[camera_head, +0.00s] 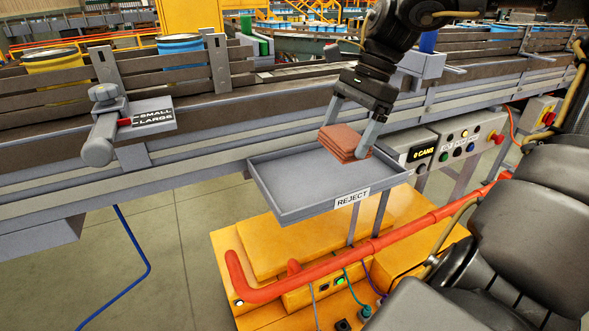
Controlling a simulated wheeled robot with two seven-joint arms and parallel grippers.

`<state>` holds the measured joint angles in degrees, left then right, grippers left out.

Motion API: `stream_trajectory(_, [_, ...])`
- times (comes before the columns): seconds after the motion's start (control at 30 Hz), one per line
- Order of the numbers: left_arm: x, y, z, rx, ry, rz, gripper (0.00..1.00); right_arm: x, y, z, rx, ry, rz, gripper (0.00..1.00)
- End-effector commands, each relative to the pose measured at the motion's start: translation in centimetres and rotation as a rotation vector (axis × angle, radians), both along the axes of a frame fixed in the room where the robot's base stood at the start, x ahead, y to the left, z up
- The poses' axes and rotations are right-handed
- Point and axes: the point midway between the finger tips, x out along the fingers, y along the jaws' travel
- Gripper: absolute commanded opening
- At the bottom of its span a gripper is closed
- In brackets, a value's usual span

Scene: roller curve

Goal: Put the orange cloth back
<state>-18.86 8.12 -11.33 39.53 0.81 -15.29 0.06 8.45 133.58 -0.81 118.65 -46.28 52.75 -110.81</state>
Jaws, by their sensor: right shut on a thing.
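A folded orange cloth (345,143) is held between the fingers of my right gripper (349,137). The gripper points down, with one finger on each side of the cloth. The cloth is over the right back part of the grey reject tray (262,185); I cannot tell whether it touches the tray. The visible part of the tray is empty. My left gripper is not in view.
The conveyor rail (200,140) runs behind the tray. A small/large lever (103,125) sticks out at left. A control box (465,135) with a cans counter (421,154) stands right of the tray. An orange pipe (350,255) runs below it.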

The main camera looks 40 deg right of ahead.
Motion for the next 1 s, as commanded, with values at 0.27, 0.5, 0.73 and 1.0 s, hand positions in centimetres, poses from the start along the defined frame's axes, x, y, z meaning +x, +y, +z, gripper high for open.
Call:
stream_trajectory(0.27, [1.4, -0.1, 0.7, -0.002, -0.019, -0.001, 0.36, 5.9, 2.6, -4.0, 0.002, 0.008, 0.003, 0.69])
stream_trajectory(0.5, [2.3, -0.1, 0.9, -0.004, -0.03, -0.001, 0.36, 8.5, 3.7, -7.1, 0.001, 0.003, 0.003, 0.69])
stream_trajectory(0.73, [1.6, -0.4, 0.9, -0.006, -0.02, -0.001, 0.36, 9.0, 3.9, -7.6, 0.001, 0.0, 0.004, 0.69])
stream_trajectory(1.0, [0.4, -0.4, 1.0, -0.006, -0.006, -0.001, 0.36, 9.4, 4.1, -10.4, 0.002, 0.004, 0.004, 0.69])
